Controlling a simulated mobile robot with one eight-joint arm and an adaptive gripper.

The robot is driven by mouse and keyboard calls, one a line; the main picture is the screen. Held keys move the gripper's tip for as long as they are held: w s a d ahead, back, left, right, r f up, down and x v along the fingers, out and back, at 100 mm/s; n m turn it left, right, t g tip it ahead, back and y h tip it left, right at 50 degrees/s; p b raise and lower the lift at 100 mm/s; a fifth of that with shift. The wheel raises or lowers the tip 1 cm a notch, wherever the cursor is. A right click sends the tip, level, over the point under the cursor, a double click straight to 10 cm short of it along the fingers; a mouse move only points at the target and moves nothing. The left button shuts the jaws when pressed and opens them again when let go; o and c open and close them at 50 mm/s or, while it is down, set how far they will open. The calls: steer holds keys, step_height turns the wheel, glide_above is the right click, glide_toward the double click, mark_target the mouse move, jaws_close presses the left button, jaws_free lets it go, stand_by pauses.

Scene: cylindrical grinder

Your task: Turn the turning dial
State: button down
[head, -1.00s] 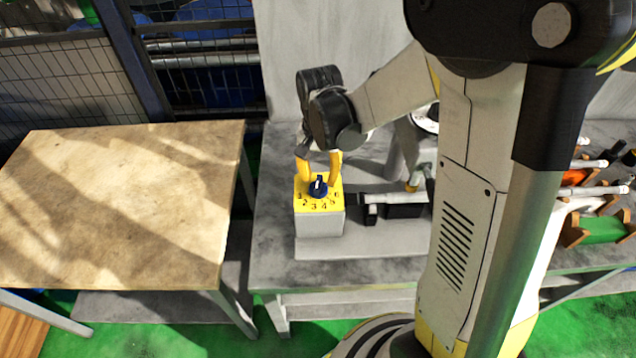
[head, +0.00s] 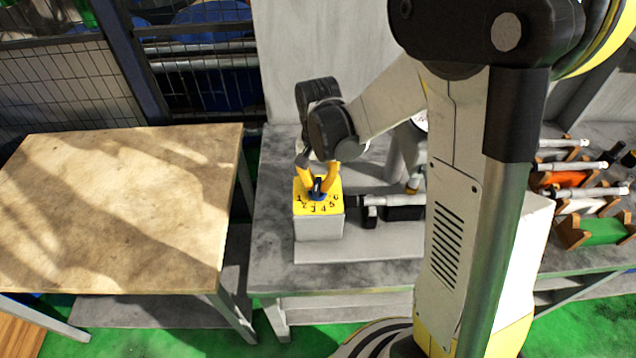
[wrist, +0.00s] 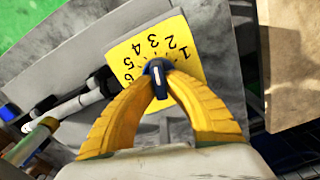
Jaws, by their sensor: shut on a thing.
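The turning dial (head: 317,186) is a small dark blue knob with a white pointer line. It sits on the yellow numbered top of a grey box (head: 320,228), with the numbers 1 to 6 in an arc around it. The dial also shows in the wrist view (wrist: 157,72), with its white line between the fingertips. My gripper (head: 317,183) has yellow fingers and comes down from above onto the dial. In the wrist view my gripper (wrist: 158,80) is shut on the dial, one finger on each side. The fingertips hide parts of the dial's sides.
A metal workbench (head: 272,250) carries the box and a dark fixture (head: 400,212) just right of it. A wooden-topped table (head: 120,210) stands to the left, bare. Coloured holders with tools (head: 590,232) are at the right.

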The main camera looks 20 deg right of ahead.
mark_target(317, 182)
steer(key=shift+a+n+b, duration=0.15)
steer(key=shift+n+b, duration=0.25)
steer(key=shift+n, duration=2.3)
steer(key=c, duration=1.4)
jaws_free()
step_height(317, 182, up, 12)
